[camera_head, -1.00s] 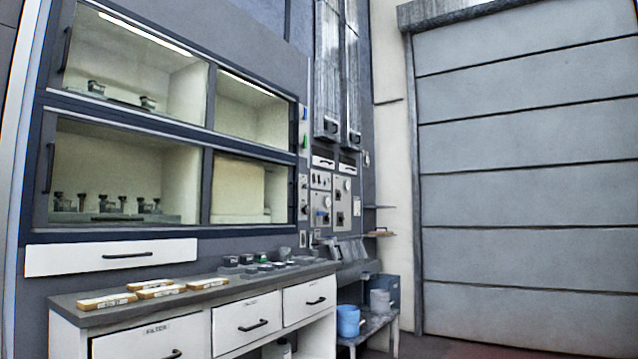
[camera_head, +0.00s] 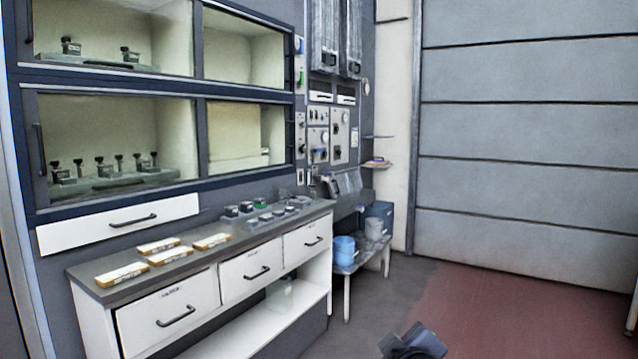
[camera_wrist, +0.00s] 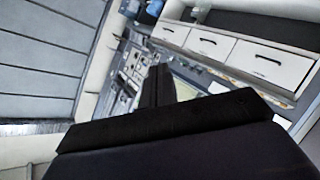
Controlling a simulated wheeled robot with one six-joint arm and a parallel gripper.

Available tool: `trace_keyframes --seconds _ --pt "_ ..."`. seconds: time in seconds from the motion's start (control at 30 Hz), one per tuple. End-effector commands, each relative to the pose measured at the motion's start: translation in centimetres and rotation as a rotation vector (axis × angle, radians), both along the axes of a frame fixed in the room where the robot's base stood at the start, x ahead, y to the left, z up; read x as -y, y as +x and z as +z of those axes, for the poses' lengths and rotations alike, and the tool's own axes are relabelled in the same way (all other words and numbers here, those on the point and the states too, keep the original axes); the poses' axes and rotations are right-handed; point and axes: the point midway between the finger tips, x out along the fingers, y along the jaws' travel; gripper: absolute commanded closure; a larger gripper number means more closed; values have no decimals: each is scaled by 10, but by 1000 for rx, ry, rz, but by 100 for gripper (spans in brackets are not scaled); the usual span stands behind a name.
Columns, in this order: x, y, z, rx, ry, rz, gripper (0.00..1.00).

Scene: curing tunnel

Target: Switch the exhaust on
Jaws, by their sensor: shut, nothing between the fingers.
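The control panel (camera_head: 330,130) with knobs, dials and small switches stands on the wall right of the glazed cabinet. A narrow strip beside it carries a blue piece (camera_head: 299,45) and a green piece (camera_head: 300,77). I cannot tell which control is the exhaust switch; labels are too small to read. My gripper shows in the wrist view (camera_wrist: 160,85) as dark fingers, shut and empty, with the panel (camera_wrist: 128,68) beyond it and apart from it. A dark part of my arm (camera_head: 414,343) shows at the bottom of the head view.
A counter (camera_head: 215,240) with drawers, yellow-edged blocks (camera_head: 158,246) and several small dark pots stands below the cabinet. A low bench (camera_head: 352,262) with a blue bucket (camera_head: 343,250) stands under the panel. The floor before the shutter door (camera_head: 530,130) is clear.

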Motion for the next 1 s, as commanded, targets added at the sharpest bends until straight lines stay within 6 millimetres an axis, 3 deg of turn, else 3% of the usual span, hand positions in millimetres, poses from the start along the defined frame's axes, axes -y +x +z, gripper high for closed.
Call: trace_keyframes --seconds 0.03,0.1,0.3,0.5,0.6,0.73,0.9,1.0 --pt "-8 8 49 53 -31 50 100" --pt "-22 16 93 125 -79 126 100" --pt "-65 27 210 300 -220 352 100" --pt "-111 21 311 430 -369 589 100" --pt "-132 13 354 473 -447 708 100" --pt "-154 2 396 506 -540 852 100" --pt "-171 -11 426 517 -630 984 100" --pt "-175 -15 432 515 -658 1026 100"
